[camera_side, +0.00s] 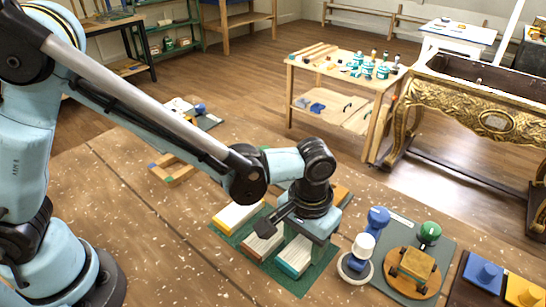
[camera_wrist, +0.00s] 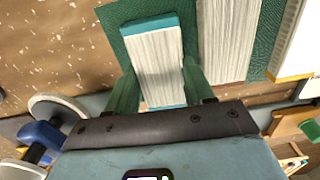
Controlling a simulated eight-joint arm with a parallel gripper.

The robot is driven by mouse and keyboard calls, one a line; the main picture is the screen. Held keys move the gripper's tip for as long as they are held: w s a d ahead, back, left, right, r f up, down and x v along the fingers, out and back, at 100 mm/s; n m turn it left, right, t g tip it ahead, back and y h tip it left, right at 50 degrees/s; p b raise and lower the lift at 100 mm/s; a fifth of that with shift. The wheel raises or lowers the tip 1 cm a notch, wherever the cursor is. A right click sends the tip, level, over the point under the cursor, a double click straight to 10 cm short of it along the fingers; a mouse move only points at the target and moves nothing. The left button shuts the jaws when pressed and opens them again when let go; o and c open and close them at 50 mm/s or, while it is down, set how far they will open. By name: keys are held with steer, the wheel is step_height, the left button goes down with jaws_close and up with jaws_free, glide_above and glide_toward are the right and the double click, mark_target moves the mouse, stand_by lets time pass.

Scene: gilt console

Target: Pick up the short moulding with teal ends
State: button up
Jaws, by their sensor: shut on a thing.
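The short moulding with teal ends (camera_wrist: 155,62) has a pale, grained top and a teal band at each end in the wrist view. It also shows in the side view (camera_side: 295,256), partly hidden by my gripper. My gripper (camera_wrist: 160,75) is shut on this moulding, with one green finger on each long side. In the side view my gripper (camera_side: 305,242) points down over the green mat (camera_side: 292,287). I cannot tell whether the moulding is clear of the mat.
A brown-ended moulding (camera_side: 262,246) and a yellow-ended moulding (camera_side: 238,214) lie left on the same mat. The table's front left is bare.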

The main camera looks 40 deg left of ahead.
steer(key=shift+r, duration=0.5)
step_height(320, 180, up, 3)
steer(key=shift+f, duration=0.2)
steer(key=s+d+r, duration=0.4)
steer(key=s+r, duration=0.2)
steer(key=s, duration=0.4)
steer(key=n, duration=0.9)
glide_toward(304, 247)
steer(key=w+d+r, duration=0.1)
steer(key=w+r, duration=0.1)
steer(key=w, duration=0.1)
steer(key=w+a+f+n, duration=0.3)
steer(key=w+a+n, duration=0.6)
steer(key=w+a, duration=0.3)
steer(key=shift+w+d+f, duration=0.1)
steer(key=shift+d+f, duration=0.15)
steer(key=shift+f, duration=0.9)
steer(key=shift+w+d+f, duration=0.1)
steer(key=shift+d+f, duration=0.1)
steer(key=shift+f, duration=0.9)
steer(key=shift+w+d+f, duration=0.1)
steer(key=shift+d+f, duration=0.15)
steer(key=shift+f, duration=0.9)
steer(key=shift+f, duration=0.25)
